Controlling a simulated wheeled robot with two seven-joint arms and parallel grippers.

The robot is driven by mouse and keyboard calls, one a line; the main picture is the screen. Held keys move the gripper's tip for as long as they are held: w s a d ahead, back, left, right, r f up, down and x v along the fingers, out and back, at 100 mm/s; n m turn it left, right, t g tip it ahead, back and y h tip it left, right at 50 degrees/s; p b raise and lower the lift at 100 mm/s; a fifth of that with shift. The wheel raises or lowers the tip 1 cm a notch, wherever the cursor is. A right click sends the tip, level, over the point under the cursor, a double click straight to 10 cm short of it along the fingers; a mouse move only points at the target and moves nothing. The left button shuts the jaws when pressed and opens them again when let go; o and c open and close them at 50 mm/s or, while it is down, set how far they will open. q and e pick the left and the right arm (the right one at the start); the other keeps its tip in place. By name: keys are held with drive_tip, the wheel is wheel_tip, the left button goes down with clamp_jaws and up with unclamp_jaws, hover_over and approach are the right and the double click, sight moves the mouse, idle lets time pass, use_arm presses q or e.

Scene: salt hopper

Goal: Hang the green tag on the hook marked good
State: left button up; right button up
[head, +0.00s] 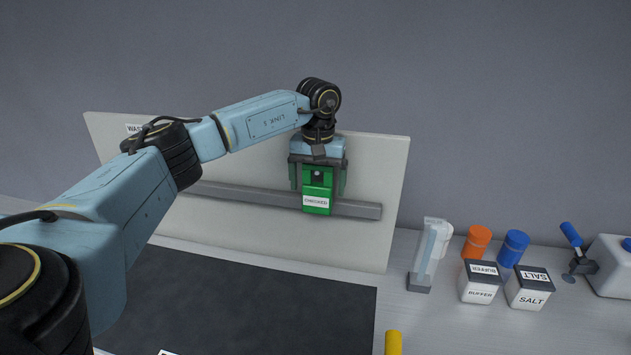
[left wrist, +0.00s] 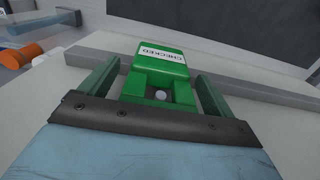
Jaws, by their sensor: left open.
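The green tag (head: 316,207), with a white label reading CHECKED, hangs upright at the board (head: 373,170), in front of its grey rail. In the left wrist view the tag (left wrist: 158,72) has an opening in its upper part, with a small pale round peg end showing in it. My left gripper (head: 318,184) is open, with one finger on each side of the tag. In the left wrist view gaps show between the tag and both fingers. No mark reading good is readable; the board behind the gripper is hidden. My right gripper is not in view.
A label starting WA (head: 134,128) is partly hidden by my left arm. A dark mat (head: 270,305) lies before the board. To the right stand a clear scoop-like item (head: 428,255), orange (head: 477,241) and blue (head: 513,247) cylinders, and BUFFER (head: 479,283) and SALT (head: 529,290) boxes.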

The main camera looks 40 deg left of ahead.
use_arm(q)
drive_tip(key=r, duration=0.3)
drive_tip(key=w+r, duration=0.1)
drive_tip(key=r, duration=0.5)
drive_tip(key=shift+w+a+r+b, duration=0.15)
drive_tip(key=shift+a+r+b, duration=0.1)
drive_tip(key=shift+r+b, duration=0.15)
drive_tip(key=r, duration=0.1)
drive_tip(key=s+r, duration=0.1)
drive_tip(key=shift+d+r, duration=0.2)
drive_tip(key=shift+r, duration=0.15)
drive_tip(key=shift+s+d+r, duration=0.1)
drive_tip(key=shift+s+r, duration=0.05)
drive_tip(key=shift+r, duration=0.3)
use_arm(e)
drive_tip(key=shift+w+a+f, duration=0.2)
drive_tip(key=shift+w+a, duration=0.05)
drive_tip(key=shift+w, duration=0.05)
